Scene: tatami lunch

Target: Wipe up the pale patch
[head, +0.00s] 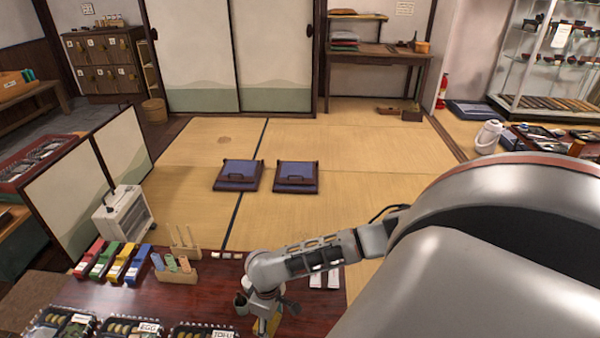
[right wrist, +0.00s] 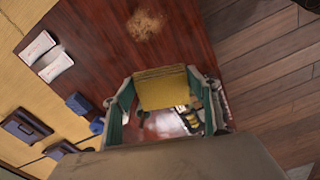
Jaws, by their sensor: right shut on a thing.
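The pale patch (right wrist: 146,24) is a tan, speckled smear on the dark red-brown table (right wrist: 100,30), near the top of the right wrist view. In the head view I cannot make it out; my right arm covers that part of the table. My right gripper (head: 266,312) is over the table's front part, also seen in the right wrist view (right wrist: 166,98). It is shut on a yellow block (right wrist: 165,90), like a sponge or folded cloth, which shows partly in the head view (head: 273,325). The patch lies apart from the block. My left gripper is not in view.
Bento boxes (head: 120,328) line the table's front left. Coloured boxes (head: 110,262) and a wooden holder (head: 176,275) stand behind them. Two white packets (right wrist: 48,56) lie near the table's edge. Floor cushions (head: 238,175) lie on the tatami beyond.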

